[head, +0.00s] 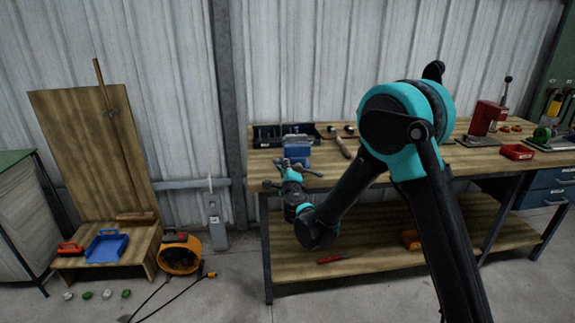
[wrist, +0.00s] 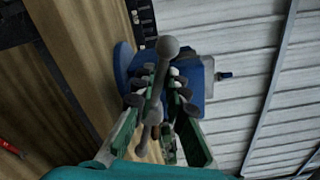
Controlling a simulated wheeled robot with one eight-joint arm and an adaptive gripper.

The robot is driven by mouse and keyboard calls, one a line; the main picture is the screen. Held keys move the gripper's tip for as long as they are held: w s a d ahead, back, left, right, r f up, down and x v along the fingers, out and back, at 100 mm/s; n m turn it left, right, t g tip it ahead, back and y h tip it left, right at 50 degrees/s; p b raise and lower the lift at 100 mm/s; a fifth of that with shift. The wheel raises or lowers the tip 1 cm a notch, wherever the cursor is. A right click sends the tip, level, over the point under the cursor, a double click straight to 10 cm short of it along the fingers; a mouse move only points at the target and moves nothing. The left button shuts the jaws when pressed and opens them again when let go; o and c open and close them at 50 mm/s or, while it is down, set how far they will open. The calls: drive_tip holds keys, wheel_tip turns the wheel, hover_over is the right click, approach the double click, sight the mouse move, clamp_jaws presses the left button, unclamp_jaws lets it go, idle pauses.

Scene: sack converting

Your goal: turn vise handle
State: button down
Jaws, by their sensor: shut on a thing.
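A blue vise (head: 297,148) stands near the left front edge of the wooden workbench. In the wrist view the blue vise (wrist: 203,78) is behind the fingers. Its grey bar handle (wrist: 157,88), with a round knob at the upper end, runs between my fingers. My gripper (wrist: 161,82) is shut on the handle, with one finger on each side of it. In the head view my gripper (head: 290,168) is at the front of the vise, and the handle there is too small to make out clearly.
The workbench (head: 330,172) has a dark bin rack (head: 268,136) behind the vise and a mallet (head: 343,147) to its right. A red press (head: 487,117) and red tray (head: 515,152) stand farther right.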

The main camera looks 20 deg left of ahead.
drive_tip(key=shift+a+f+n, duration=0.2)
drive_tip(key=shift+f+n, duration=0.25)
drive_tip(key=shift+n, duration=0.55)
drive_tip(key=c, duration=1.5)
unclamp_jaws()
drive_tip(key=shift+f, duration=0.1)
drive_tip(key=shift+c, duration=0.2)
drive_tip(key=shift+s, duration=0.1)
drive_tip(key=v, duration=1.2)
